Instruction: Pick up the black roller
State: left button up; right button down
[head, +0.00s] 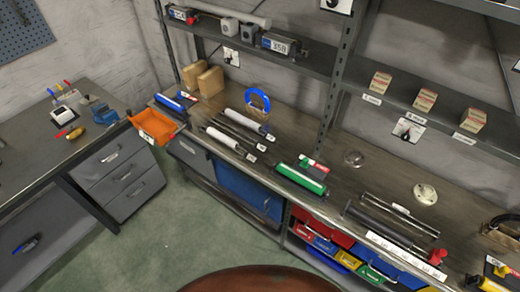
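Several roller-like bars lie on the long workbench (335,185). A dark bar (378,233) lies at the right part of the bench near its front edge, beside a white labelled strip. More dark bars (232,138) lie with white ones left of the middle. I cannot tell for certain which of these is the black roller. A green roller (299,179) lies between the two groups. Neither of my grippers is in view.
A blue roller (170,103) and orange bin (155,126) are at the bench's left end. A shelf (300,67) with boxes hangs above. Coloured bins (325,246) sit below. A side desk (45,150) stands left. Green floor (170,235) between is clear.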

aim_at(381, 228)
jog(key=u, duration=1.25)
jog(key=k, duration=0.65)
jog(key=z, duration=1.5)
